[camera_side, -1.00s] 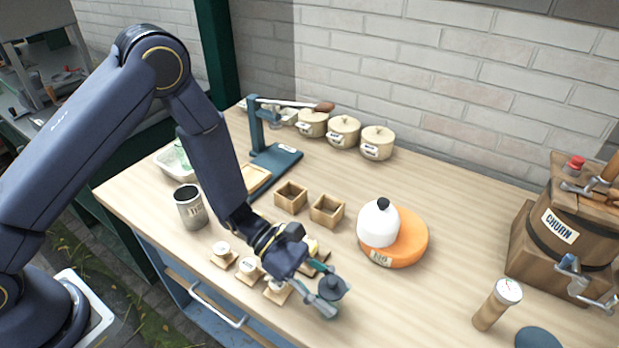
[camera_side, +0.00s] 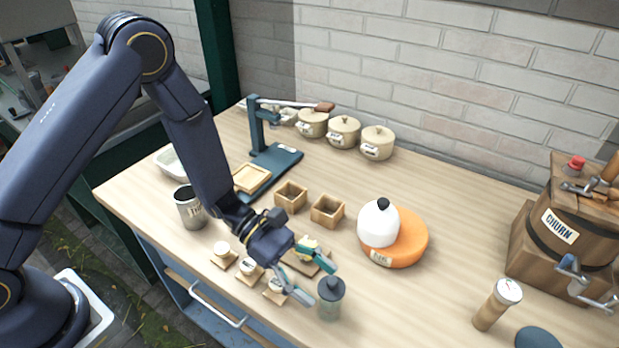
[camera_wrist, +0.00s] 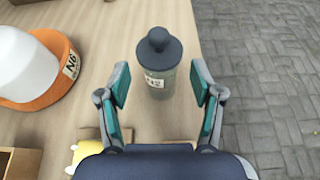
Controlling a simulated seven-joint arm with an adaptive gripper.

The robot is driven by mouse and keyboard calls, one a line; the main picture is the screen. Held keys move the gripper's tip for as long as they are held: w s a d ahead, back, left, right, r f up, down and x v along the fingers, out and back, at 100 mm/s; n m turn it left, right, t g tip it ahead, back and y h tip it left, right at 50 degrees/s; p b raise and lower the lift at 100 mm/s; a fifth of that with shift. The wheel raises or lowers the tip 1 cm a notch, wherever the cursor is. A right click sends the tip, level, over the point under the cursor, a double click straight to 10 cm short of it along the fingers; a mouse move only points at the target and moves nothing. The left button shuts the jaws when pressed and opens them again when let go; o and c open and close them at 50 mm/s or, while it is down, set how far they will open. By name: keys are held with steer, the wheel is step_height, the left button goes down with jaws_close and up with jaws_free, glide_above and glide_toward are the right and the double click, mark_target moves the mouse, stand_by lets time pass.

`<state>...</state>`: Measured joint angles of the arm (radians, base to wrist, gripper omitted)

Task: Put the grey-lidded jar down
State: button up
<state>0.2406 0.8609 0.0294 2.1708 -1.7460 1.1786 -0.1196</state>
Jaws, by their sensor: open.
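The grey-lidded jar (camera_side: 329,300) stands upright on the table near its front edge. It has a dark grey lid with a knob and a greenish glass body. In the wrist view the jar (camera_wrist: 157,65) shows a pale label and stands just beyond the fingertips. My gripper (camera_side: 308,281) is open and empty, just left of the jar in the side view. In the wrist view my gripper (camera_wrist: 161,82) has its fingers spread on either side of the jar's line, with clear gaps.
An orange round block (camera_side: 412,240) with a white domed pot (camera_side: 378,224) stands behind the jar. Small labelled pieces (camera_side: 249,268) on wooden bases and a wooden board (camera_side: 308,262) lie close to my gripper. A wooden cylinder (camera_side: 495,306) stands to the right. The table's front edge is near.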

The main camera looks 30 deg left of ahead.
steer(key=s+a+r+m+t+y, duration=0.2)
steer(key=a+r+m, duration=0.4)
steer(key=a, duration=0.3)
steer(key=s+a+r+m+t+y, duration=0.1)
steer(key=s+a+r+m+y, duration=0.4)
steer(key=a+r, duration=0.4)
steer(key=s+a+r+m+t+y, duration=0.2)
steer(key=s+a+r+m+y, duration=0.2)
steer(key=a, duration=0.5)
step_height(320, 180, up, 3)
steer(key=m+y, duration=0.2)
steer(key=m, duration=0.1)
steer(key=shift+s+r+t, duration=0.2)
steer(key=shift+s+t, duration=0.05)
steer(key=shift+t, duration=0.05)
